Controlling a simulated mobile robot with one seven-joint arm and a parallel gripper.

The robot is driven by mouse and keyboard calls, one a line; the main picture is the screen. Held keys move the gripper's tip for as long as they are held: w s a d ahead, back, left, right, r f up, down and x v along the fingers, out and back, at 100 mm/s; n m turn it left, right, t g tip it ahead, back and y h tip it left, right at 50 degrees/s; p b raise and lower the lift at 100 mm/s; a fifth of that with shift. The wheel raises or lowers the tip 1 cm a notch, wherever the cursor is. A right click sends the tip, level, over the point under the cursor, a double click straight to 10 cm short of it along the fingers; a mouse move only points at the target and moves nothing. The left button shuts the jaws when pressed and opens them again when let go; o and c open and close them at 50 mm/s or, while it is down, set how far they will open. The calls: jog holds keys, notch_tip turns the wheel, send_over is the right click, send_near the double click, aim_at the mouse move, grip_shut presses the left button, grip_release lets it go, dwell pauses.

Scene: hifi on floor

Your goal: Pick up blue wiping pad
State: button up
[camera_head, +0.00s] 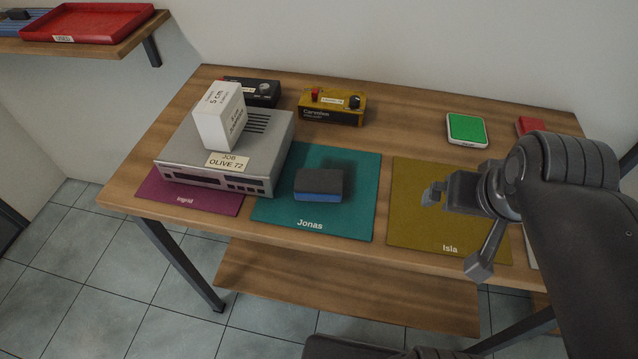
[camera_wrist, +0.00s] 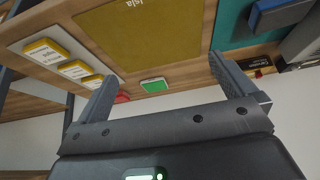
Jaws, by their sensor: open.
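The blue wiping pad (camera_head: 319,185) lies on the teal mat (camera_head: 276,217) marked "Jonas". It is a block with a dark grey top and blue lower sides. It also shows at the upper right of the wrist view (camera_wrist: 282,14). My gripper (camera_head: 432,194) is above the yellow mat (camera_head: 405,233) marked "Isla", to the right of the pad and apart from it. In the wrist view my gripper (camera_wrist: 165,85) has its two fingers spread wide with nothing between them.
A grey hifi unit (camera_head: 205,165) with a white box (camera_head: 219,116) on top stands left of the pad. A mustard device (camera_head: 332,108), a black device (camera_head: 258,92) and a green-topped pad (camera_head: 466,129) stand behind. Yellow-topped blocks (camera_wrist: 73,69) show in the wrist view.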

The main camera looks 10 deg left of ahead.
jog(key=w+a+g, duration=0.3)
jog(key=w+a, duration=0.4)
jog(key=a, duration=0.3)
jog(key=n+g, duration=0.2)
jog(key=g, duration=0.1)
send_near(318, 183)
jog(key=shift+s+d, duration=0.3)
jog(key=shift+s, duration=0.05)
jog(key=f, duration=1)
jog(key=shift+w+a+f, duration=0.15)
jog(key=shift+a+f, duration=0.1)
jog(key=shift+f, duration=0.15)
jog(key=shift+c, duration=0.2)
jog(key=c, duration=0.7)
jog(key=shift+o, duration=0.2)
jog(key=shift+r, duration=0.2)
